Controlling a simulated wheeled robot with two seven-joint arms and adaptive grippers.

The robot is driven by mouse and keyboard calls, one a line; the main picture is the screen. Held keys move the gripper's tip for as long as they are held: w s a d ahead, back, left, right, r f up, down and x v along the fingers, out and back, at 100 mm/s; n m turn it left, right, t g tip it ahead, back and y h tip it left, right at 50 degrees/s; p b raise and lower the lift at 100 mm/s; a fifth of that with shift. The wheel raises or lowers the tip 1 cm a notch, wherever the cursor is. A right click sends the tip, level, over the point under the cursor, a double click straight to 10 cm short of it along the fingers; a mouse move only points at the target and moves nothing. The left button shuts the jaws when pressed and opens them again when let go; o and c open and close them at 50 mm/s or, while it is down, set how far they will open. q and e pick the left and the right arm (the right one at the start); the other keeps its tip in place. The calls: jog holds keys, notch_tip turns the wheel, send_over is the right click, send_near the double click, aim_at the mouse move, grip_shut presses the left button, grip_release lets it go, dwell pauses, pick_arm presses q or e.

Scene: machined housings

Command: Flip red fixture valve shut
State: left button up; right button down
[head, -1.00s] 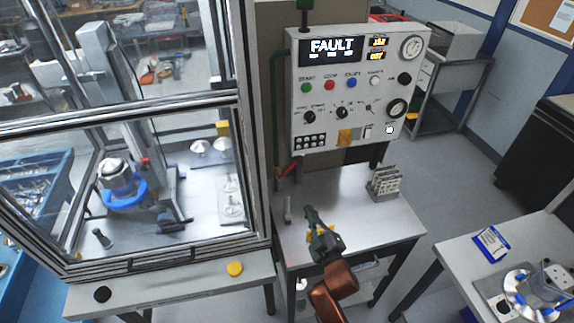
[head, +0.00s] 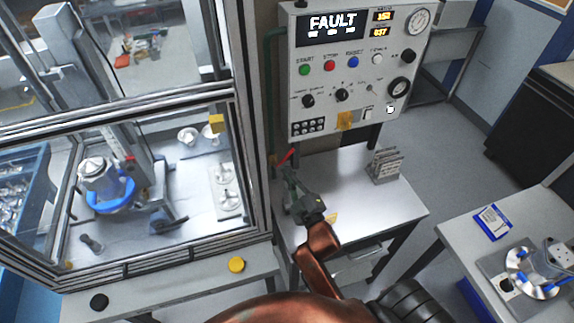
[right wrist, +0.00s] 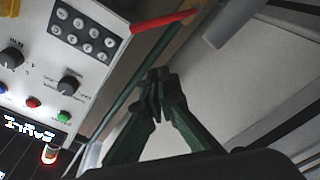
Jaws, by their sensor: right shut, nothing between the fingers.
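The red valve lever (head: 286,155) is below the lower left corner of the control panel, beside the enclosure's frame. It slants, its right end higher than its left in the head view. It also shows in the right wrist view (right wrist: 163,20), near the top, joined to a brass-coloured fitting at its right end. My right gripper (head: 288,172) is shut and empty, its tips close below the lever in the head view. In the right wrist view the gripper (right wrist: 155,80) shows a gap between its tips and the lever. My left gripper is out of view.
The control panel (head: 348,75) reads FAULT and hangs above a small metal table (head: 345,185). A slotted rack (head: 384,165) stands on the table's right. The framed enclosure (head: 244,130) is close on the left. Another table (head: 465,228) with a fixture is at the right.

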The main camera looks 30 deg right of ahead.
aim_at(286, 158)
jog(key=w, duration=0.3)
jog(key=w+d, duration=0.1)
jog(key=w, duration=0.2)
jog(key=w+p, duration=0.1)
jog(key=w, duration=0.2)
jog(key=shift+w+d+r, duration=0.1)
jog(key=shift+d+r, duration=0.15)
jog(key=shift+s+d+f, duration=0.8)
jog(key=shift+d+f, duration=0.1)
jog(key=shift+d, duration=0.15)
jog(key=shift+d+f, duration=0.1)
jog(key=shift+f, duration=0.1)
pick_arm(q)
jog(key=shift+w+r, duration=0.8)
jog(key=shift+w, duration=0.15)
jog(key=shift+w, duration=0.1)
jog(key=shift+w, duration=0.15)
